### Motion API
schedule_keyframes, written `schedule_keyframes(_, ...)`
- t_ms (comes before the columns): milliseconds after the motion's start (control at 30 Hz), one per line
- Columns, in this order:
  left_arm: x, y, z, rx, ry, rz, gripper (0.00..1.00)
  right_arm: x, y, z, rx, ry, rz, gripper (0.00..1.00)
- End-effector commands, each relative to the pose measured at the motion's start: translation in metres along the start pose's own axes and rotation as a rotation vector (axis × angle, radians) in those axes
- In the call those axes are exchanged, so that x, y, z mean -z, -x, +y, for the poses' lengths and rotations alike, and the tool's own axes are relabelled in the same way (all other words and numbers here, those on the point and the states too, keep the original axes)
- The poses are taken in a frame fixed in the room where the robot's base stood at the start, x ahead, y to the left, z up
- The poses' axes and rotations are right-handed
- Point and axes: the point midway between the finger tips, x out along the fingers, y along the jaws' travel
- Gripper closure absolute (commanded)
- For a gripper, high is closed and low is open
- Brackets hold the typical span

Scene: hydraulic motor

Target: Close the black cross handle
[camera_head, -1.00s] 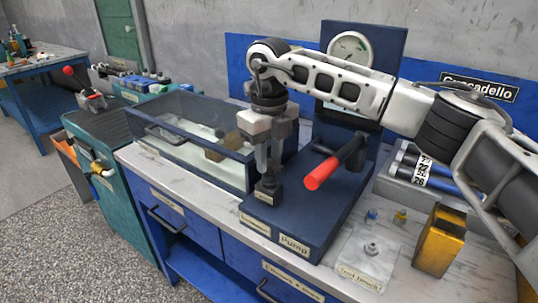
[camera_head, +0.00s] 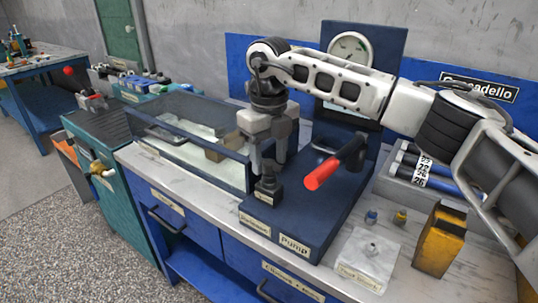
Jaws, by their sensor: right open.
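The black cross handle (camera_head: 268,185) stands on the front left of the dark blue pump base, above a small label. My right gripper (camera_head: 267,168) points down over it, with its two fingers apart. The fingertips are close to the handle's top, one to each side as seen here; whether they touch it I cannot tell. The handle's far side is hidden. My left gripper is not in view.
The pump base (camera_head: 283,222) carries a red-gripped lever (camera_head: 323,173) right of my gripper and a round gauge (camera_head: 351,48) behind. A glass-walled tank (camera_head: 190,135) stands close on the left. A yellow-and-black block (camera_head: 440,240) stands at the right.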

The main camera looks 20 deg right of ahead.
Motion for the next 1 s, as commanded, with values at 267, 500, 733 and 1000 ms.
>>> schedule_keyframes(267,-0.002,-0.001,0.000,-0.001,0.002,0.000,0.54,-0.001,0.045,0.000,0.001,0.000,-0.006,0.54)
schedule_keyframes(500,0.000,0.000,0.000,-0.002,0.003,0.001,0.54,-0.001,0.105,0.001,0.001,-0.001,-0.006,0.54)
schedule_keyframes(733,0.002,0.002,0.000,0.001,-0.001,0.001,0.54,-0.001,0.146,0.001,0.000,0.000,-0.004,0.54)
schedule_keyframes(1000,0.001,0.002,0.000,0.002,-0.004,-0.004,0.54,0.000,0.159,0.000,0.000,0.000,-0.002,0.54)
